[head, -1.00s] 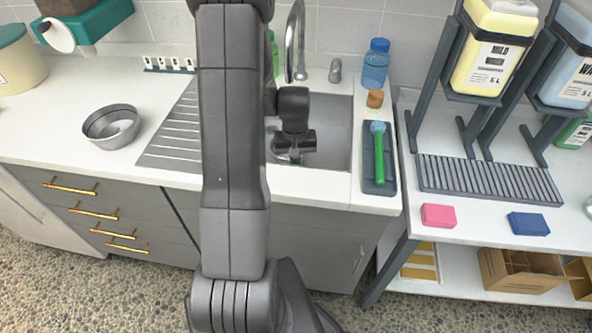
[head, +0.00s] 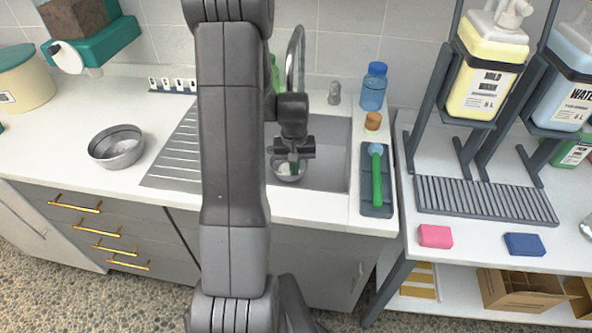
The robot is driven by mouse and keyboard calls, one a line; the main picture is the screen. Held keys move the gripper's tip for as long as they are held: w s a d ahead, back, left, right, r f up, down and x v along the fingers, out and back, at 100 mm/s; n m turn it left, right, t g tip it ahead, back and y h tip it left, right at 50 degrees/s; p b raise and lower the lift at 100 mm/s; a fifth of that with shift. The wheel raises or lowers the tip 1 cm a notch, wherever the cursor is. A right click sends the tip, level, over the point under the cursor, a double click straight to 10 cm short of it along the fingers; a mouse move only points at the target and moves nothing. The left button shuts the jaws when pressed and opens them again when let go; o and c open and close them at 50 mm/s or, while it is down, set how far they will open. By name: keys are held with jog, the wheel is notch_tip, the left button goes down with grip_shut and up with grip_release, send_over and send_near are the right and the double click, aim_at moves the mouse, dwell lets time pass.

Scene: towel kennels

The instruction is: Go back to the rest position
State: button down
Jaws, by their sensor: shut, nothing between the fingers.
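My gripper (head: 290,163) hangs over the sink (head: 325,150) in the head view, below the end of my arm. It is shut with nothing held. A round metal bowl (head: 290,174) shows in the sink just under the gripper, partly hidden by it. I cannot tell whether the fingertips touch the bowl. My arm hides the left part of the sink and some of the ribbed drainboard (head: 178,150).
A metal bowl (head: 117,148) stands on the counter at left. A green brush (head: 376,175) lies in a dark tray (head: 378,208) right of the sink, near a blue bottle (head: 373,88). The faucet (head: 298,55) rises behind the gripper. Dispensers (head: 490,70) stand at right.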

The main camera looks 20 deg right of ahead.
notch_tip(320, 180, up, 6)
jog(key=p, duration=0.3)
jog(key=shift+f, duration=0.15)
notch_tip(320, 180, down, 10)
jog(key=b, duration=0.7)
jog(key=shift+f, duration=0.1)
jog(key=shift+s+a+p, duration=0.3)
jog(key=shift+s, duration=0.65)
jog(key=shift+w, duration=0.1)
